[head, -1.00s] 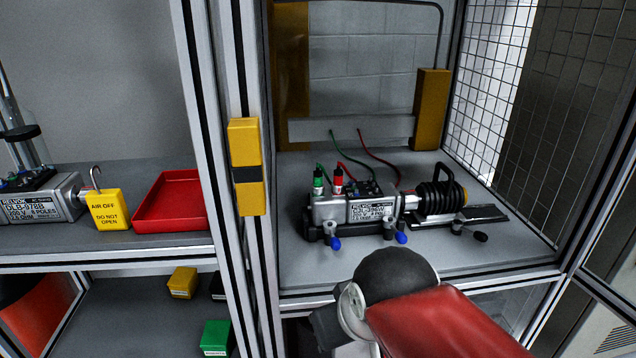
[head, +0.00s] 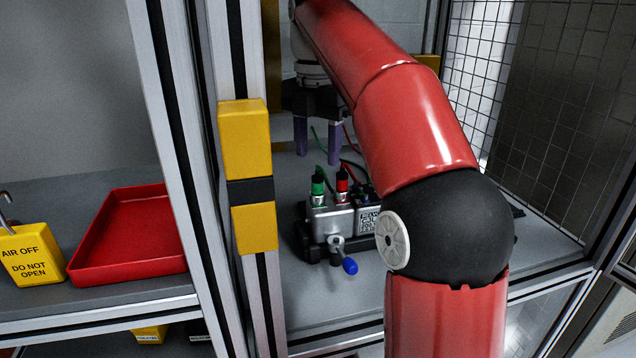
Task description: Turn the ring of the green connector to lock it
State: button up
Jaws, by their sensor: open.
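The green connector (head: 318,187) stands upright on the left end of the grey servo motor (head: 336,220), with a silver ring at its base. A red connector (head: 342,183) stands just right of it. My gripper (head: 318,158) reaches in from above, its two purplish fingers pointing down, apart and empty. In the picture the fingers are just above and around the connectors, but they look farther back, behind them; the exact distance is hard to tell. My red arm hides the right part of the motor.
A toggle clamp with a blue handle (head: 349,265) sits at the motor's front. A frame post with a yellow block (head: 246,140) borders the bay at left. A red tray (head: 130,240) and a yellow "AIR OFF" tag (head: 30,254) lie beyond it. A mesh wall (head: 530,110) closes the right side.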

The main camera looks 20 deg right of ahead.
aim_at(317, 176)
notch_tip(317, 176, down, 8)
jog(key=b, duration=0.3)
jog(key=shift+r, duration=0.2)
jog(key=shift+c, duration=0.3)
jog(key=c, duration=1)
jog(key=shift+o, duration=0.2)
